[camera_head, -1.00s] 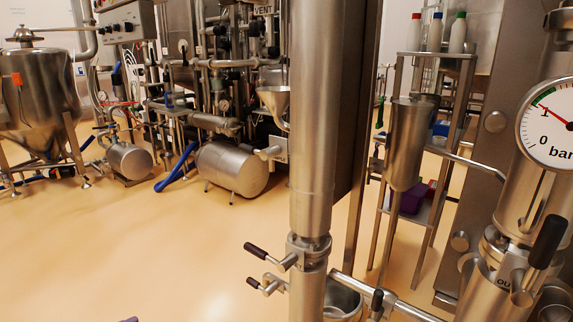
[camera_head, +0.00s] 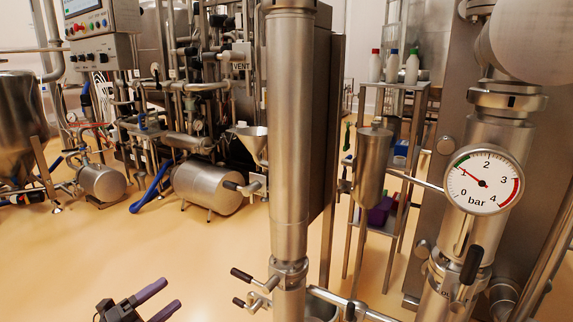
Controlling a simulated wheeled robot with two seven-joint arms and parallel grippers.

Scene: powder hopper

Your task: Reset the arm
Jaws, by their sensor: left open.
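My left gripper (camera_head: 156,298) shows at the bottom left of the head view, with two purple fingers spread apart and nothing between them. It is over the bare floor, to the left of the steel column (camera_head: 289,130) and apart from it. Two dark-handled valve levers (camera_head: 250,285) stick out to the left from the column's lower part, to the right of my gripper. My right gripper is not in view.
A pressure gauge (camera_head: 484,181) reads near 1 bar on the right-hand pipework. A steel tank (camera_head: 207,187) and a funnel (camera_head: 248,141) stand behind. A shelf rack (camera_head: 400,85) holds several bottles. The floor (camera_head: 90,255) at left is clear.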

